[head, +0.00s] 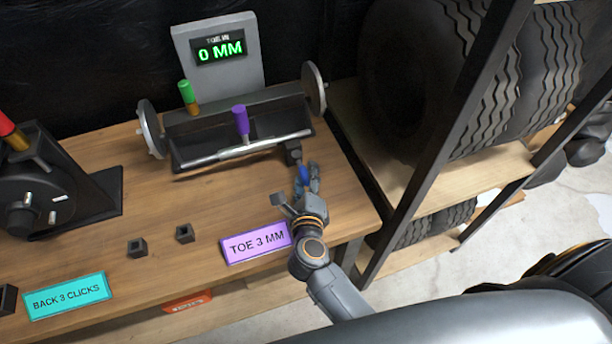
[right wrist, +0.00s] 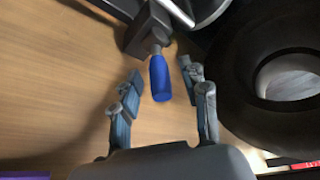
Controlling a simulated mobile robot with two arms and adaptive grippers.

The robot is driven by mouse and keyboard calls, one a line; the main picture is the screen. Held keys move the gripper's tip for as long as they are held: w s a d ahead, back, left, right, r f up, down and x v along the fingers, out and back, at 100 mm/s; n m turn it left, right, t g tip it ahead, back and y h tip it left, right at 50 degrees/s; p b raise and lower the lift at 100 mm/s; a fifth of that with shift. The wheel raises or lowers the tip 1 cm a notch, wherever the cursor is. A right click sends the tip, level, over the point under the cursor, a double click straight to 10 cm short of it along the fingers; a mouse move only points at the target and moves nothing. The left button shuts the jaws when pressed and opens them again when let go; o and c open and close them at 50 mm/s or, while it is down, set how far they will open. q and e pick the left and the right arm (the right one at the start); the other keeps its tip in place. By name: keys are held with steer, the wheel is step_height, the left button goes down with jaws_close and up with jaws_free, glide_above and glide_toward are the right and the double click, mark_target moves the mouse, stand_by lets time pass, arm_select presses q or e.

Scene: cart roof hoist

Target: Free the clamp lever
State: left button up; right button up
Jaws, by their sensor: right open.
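The clamp lever has a blue handle (head: 303,176) on a dark block (head: 292,152) at the right end of the toe rig. In the right wrist view the blue handle (right wrist: 161,78) points toward my palm from the grey block (right wrist: 148,28). My right gripper (head: 297,186) is open, with one finger on either side of the handle in the right wrist view (right wrist: 162,76). Gaps show between handle and fingers there. The toe rig (head: 240,125) carries a purple-handled lever (head: 241,122) and a green-handled one (head: 187,95). Its display (head: 220,48) reads 0 MM. My left gripper is out of view.
A purple TOE 3 MM plate (head: 255,243) and a teal BACK 3 CLICKS plate (head: 66,296) lie along the bench's front. Small dark blocks (head: 185,233) stand on the bench (head: 90,265). A tyre rack (head: 440,150) stands close on the right. A dark device (head: 40,190) stands left.

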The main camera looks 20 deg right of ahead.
steer(key=shift+w, duration=0.1)
jaws_close()
stand_by(0.3)
